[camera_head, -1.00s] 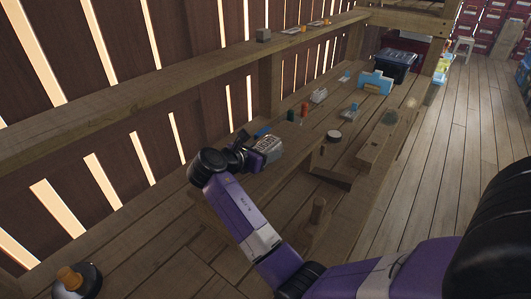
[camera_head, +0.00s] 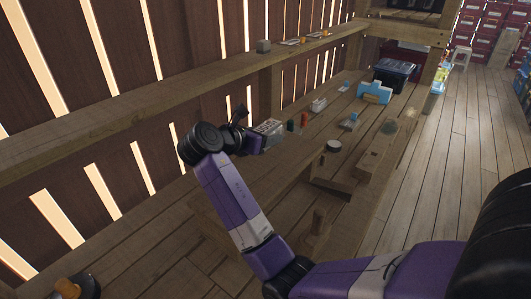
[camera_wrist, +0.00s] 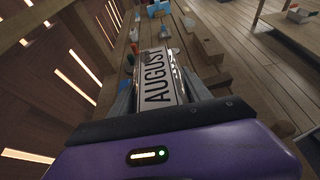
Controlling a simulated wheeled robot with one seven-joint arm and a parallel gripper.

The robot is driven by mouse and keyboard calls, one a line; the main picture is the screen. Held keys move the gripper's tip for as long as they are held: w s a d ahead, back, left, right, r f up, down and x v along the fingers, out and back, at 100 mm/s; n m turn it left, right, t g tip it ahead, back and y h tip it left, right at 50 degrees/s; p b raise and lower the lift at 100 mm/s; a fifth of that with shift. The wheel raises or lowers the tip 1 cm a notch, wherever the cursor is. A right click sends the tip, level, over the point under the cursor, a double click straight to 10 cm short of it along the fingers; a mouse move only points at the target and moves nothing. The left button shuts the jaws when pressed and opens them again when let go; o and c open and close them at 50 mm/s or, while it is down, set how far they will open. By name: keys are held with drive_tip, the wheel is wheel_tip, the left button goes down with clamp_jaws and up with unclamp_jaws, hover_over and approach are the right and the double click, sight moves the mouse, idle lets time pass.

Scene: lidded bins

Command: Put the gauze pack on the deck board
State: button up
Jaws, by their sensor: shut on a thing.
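My gripper (camera_head: 256,141) is shut on a pale block with dark lettering (camera_head: 270,128), held above the far side of the wooden bench. In the wrist view its white label (camera_wrist: 158,88) reads AUGUST, and it sits between the two fingers of my gripper (camera_wrist: 160,98). I cannot tell from the label whether this is the gauze pack. A small white pack-like item (camera_head: 318,104) stands further along the bench. A long wooden board (camera_head: 378,150) lies along the bench's right side; I cannot tell if it is the deck board.
A green bottle (camera_head: 290,126) and an orange one (camera_head: 304,119) stand just beyond the held block. A shelf rail (camera_head: 190,75) runs along the slatted wall.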

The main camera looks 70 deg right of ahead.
sight(265, 127)
wheel_tip(265, 127, up, 10)
drive_tip(key=shift+r, duration=0.2)
